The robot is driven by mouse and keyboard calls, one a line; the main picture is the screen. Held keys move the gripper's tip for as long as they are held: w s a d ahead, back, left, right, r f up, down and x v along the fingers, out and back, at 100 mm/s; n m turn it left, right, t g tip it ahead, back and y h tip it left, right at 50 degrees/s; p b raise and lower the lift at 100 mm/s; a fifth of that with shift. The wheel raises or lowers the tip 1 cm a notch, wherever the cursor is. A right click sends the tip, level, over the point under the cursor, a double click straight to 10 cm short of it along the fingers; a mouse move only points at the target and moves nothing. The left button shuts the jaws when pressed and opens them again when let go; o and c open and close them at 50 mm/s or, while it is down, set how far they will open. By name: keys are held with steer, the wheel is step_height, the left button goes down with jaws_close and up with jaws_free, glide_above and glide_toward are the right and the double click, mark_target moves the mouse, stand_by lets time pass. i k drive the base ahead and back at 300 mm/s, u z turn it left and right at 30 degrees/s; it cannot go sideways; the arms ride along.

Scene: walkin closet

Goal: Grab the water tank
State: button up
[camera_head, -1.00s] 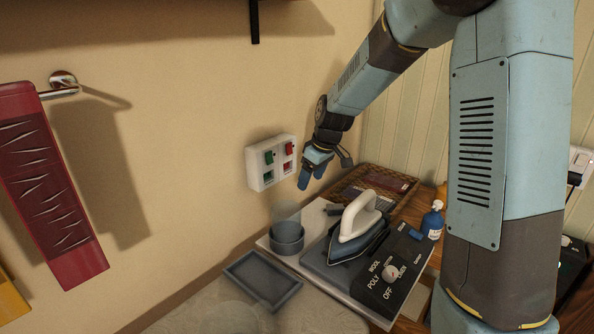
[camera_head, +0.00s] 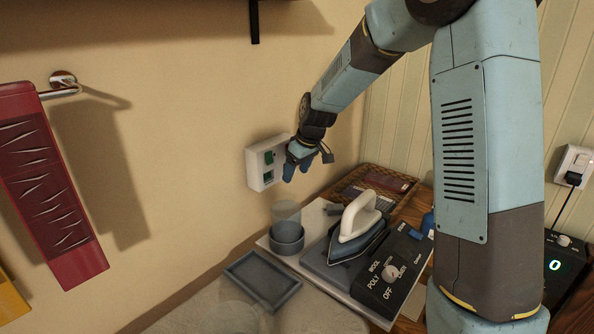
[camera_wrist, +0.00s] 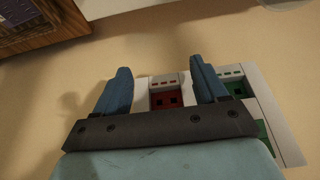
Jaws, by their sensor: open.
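The likely water tank (camera_head: 286,214) is a clear grey cylinder. It stands upright in a dark round holder (camera_head: 287,240) at the left back of the white ironing station. My gripper (camera_head: 296,172) is open, above the tank and apart from it, in front of the wall switch box (camera_head: 256,170). In the wrist view my two blue fingers (camera_wrist: 161,70) are spread, with a red switch (camera_wrist: 166,98) of the box showing between them. No tank shows in the wrist view.
An iron (camera_head: 358,232) rests on the station, beside a black dial panel (camera_head: 375,284). A dark shallow tray (camera_head: 262,281) lies left of it. A wicker tray (camera_head: 378,184) is behind. A red hanging item (camera_head: 48,185) is at left.

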mark_target(286, 226)
steer(key=k, duration=1)
